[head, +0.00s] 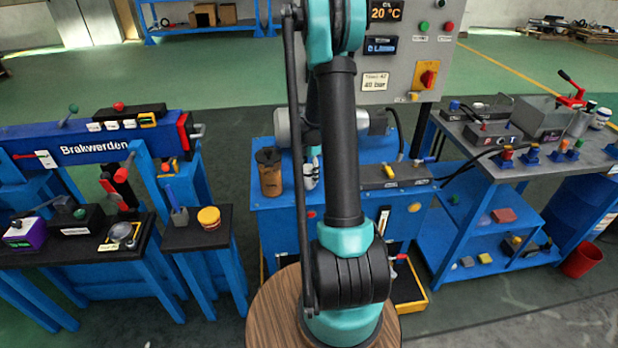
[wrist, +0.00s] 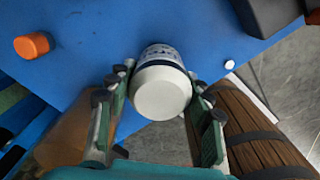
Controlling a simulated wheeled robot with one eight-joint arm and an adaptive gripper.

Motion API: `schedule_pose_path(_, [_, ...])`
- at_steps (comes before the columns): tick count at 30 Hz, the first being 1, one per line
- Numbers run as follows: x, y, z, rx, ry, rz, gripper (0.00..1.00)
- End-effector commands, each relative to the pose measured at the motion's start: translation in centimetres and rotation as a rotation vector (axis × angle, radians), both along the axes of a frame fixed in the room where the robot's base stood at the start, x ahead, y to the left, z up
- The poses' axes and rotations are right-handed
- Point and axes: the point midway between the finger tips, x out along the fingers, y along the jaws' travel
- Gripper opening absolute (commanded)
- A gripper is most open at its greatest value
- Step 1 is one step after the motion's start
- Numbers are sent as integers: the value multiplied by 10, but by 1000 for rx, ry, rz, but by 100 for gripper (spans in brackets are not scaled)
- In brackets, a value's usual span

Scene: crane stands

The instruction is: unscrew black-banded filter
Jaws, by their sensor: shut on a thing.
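The white filter (wrist: 162,92) with a dark blue-black band shows end-on in the wrist view, standing out against a blue surface. My gripper (wrist: 160,88) is shut on it, with one finger on each side. In the head view a white, dark-banded part (head: 309,177) shows just left of my arm, at the blue cabinet. Most of the gripper and filter are hidden behind my arm there. I cannot tell whether the filter's thread is still engaged.
A brown canister (head: 270,172) stands left of the filter on the blue cabinet (head: 275,225). An orange knob (wrist: 33,45) and a small white knob (wrist: 229,65) sit on the blue surface. Benches stand on both sides. Green floor lies open behind.

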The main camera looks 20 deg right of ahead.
Motion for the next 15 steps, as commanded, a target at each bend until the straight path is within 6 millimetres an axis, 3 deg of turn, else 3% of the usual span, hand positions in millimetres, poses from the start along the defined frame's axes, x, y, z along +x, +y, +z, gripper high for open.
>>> schedule_pose_path(11, [1,0,0,0,-1,35,19])
schedule_pose_path(15, [1,0,0,0,-1,160,19])
